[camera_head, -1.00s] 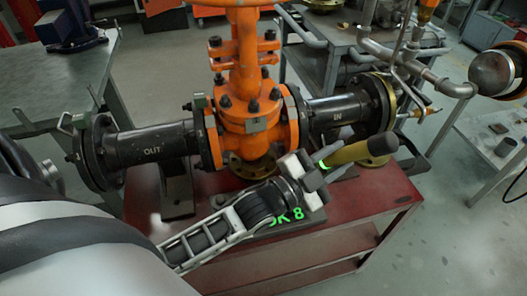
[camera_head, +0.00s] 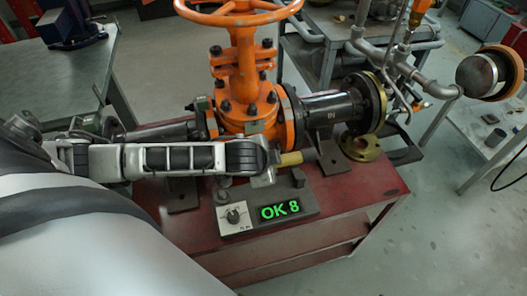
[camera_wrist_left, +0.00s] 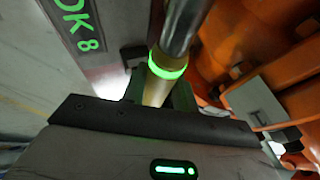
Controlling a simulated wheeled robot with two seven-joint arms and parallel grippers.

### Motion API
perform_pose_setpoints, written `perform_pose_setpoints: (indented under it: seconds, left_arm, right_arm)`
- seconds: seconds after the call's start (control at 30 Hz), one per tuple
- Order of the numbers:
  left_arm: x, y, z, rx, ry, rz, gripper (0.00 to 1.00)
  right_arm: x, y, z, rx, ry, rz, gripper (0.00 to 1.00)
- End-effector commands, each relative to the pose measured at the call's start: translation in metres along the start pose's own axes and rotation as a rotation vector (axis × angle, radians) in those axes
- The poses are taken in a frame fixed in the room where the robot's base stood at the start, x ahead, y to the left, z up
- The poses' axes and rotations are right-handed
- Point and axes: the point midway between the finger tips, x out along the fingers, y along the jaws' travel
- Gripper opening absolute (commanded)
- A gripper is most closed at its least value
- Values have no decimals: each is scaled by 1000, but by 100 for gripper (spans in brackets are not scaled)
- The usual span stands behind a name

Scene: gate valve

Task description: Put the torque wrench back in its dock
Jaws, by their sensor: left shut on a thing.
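My left gripper (camera_head: 272,167) is shut on the torque wrench (camera_head: 290,158). In the head view only a short yellow stretch of the wrench shows beyond the gripper; my arm hides the rest. In the left wrist view the wrench (camera_wrist_left: 165,70) runs up between the jaws, with a glowing green ring and a metal shaft. The dark dock (camera_head: 312,208) sits on the red cart, below and in front of the gripper, and its display reads "OK 8". The gripper is close above the dock's back edge; I cannot tell whether the wrench touches it. My right gripper is out of view.
The orange gate valve (camera_head: 245,75) and its black flanged pipes (camera_head: 335,108) stand just behind the gripper. The red cart top (camera_head: 355,195) is clear at right.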

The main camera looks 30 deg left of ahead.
Motion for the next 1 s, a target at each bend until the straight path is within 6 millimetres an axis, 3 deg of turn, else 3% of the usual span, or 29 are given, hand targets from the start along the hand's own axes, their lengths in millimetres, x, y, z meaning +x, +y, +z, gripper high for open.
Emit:
perform_pose_setpoints:
  seconds: [0.1,0.6,1.0]
  left_arm:
    - [-4,-10,8,-22,-25,0,0]
    - [-6,-10,10,-26,-33,1,0]
    - [15,2,20,-25,-35,0,0]
  right_arm:
    - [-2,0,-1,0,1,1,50]
    - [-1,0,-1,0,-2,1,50]
    - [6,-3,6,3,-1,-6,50]
